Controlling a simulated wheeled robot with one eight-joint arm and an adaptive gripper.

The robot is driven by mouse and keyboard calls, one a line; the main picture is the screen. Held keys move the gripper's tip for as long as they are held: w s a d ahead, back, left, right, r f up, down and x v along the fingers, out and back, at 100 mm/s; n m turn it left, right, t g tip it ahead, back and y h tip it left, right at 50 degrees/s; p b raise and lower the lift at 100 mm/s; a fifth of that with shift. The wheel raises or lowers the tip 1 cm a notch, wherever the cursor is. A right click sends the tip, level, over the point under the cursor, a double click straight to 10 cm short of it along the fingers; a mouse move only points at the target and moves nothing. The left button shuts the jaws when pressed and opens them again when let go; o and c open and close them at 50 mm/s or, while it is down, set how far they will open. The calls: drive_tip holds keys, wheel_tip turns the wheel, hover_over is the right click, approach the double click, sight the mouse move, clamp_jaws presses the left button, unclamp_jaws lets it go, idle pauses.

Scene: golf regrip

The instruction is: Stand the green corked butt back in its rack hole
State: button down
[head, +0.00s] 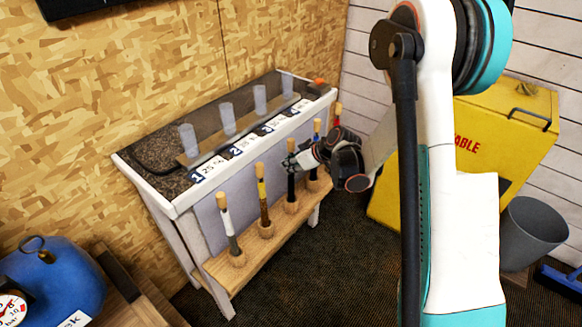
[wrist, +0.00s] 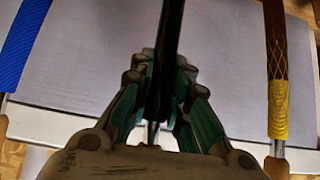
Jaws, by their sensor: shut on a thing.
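My gripper (head: 301,160) is at the front of the rack, at the upper part of a dark, nearly black butt (head: 291,186). In the wrist view, my gripper (wrist: 165,105) is shut around this dark butt (wrist: 170,45), with a thin grey shaft below the fingers. In the head view it looks upright, with its lower end at a round cork collar (head: 291,207) on the rack's wooden shelf (head: 232,279). Whether it is seated in the hole cannot be told. No butt reads clearly as green; the held one may be very dark green.
A white butt (head: 225,218) and a brown-and-yellow butt (head: 263,197) stand left of the held one. A blue butt (head: 316,135) stands close on its right. A yellow bin (head: 510,125) and a grey bucket (head: 530,235) are farther right.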

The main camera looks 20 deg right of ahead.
drive_tip(key=shift+r, duration=0.1)
drive_tip(key=c, duration=1.5)
unclamp_jaws()
drive_tip(key=p+v, duration=0.4)
drive_tip(key=v, duration=0.8)
drive_tip(key=shift+s, duration=0.1)
